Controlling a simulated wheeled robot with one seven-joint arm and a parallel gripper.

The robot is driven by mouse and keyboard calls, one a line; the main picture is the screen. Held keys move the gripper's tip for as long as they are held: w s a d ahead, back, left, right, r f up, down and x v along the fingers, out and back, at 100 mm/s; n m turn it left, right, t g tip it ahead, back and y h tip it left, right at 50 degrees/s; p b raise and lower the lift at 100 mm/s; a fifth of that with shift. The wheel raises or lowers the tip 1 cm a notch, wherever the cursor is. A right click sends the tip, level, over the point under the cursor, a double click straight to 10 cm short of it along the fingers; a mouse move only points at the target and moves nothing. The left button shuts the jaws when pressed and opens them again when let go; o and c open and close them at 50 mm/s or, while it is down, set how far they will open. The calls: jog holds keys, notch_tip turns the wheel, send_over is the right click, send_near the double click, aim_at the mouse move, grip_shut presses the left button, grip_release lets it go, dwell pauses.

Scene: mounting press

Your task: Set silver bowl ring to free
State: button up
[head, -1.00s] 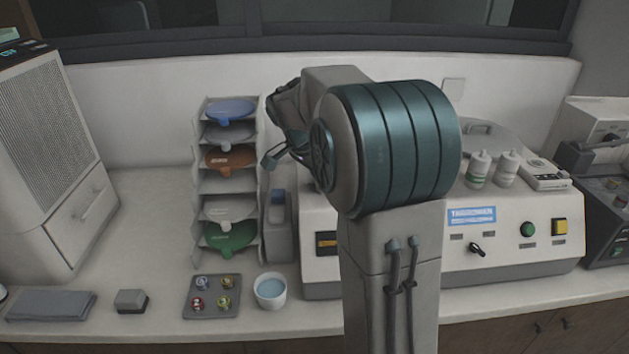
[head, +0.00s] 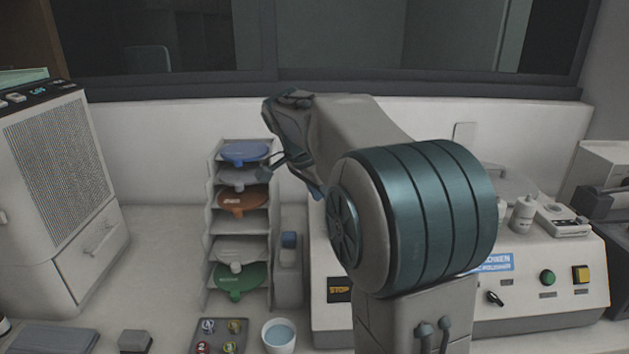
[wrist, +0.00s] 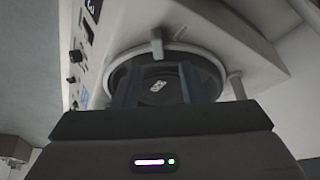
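In the wrist view, a silver ring (wrist: 202,62) surrounds a round dark bowl with a dark disc (wrist: 158,86) bearing a small white mark. A short grey post stands at its rim. My gripper (wrist: 158,68) shows two blue fingers, apart, with the disc visible between them and nothing held. The fingers overlap the bowl in the picture; I cannot tell whether they touch the ring. The ring's near side is hidden by my gripper body. In the head view, my arm covers part of the press (head: 545,285), and the ring cannot be made out.
A rack of coloured discs (head: 243,199) and a cup (head: 279,337) stand left of the press.

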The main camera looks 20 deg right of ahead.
jog(key=v, duration=0.5)
jog(key=shift+r, duration=0.3)
jog(key=shift+s+a, duration=0.1)
jog(key=s+a+f+n+t+y, duration=0.1)
jog(key=s+a+f+n+y, duration=0.1)
jog(key=s+f+n, duration=0.5)
jog(key=s+a+f+n+y, duration=0.2)
jog(key=s+a+f+n, duration=0.3)
jog(key=s+f, duration=0.5)
jog(key=s+n, duration=0.2)
jog(key=s, duration=0.4)
jog(key=shift+s+n+t, duration=0.2)
jog(key=shift+n+t, duration=0.2)
jog(key=shift+a, duration=0.15)
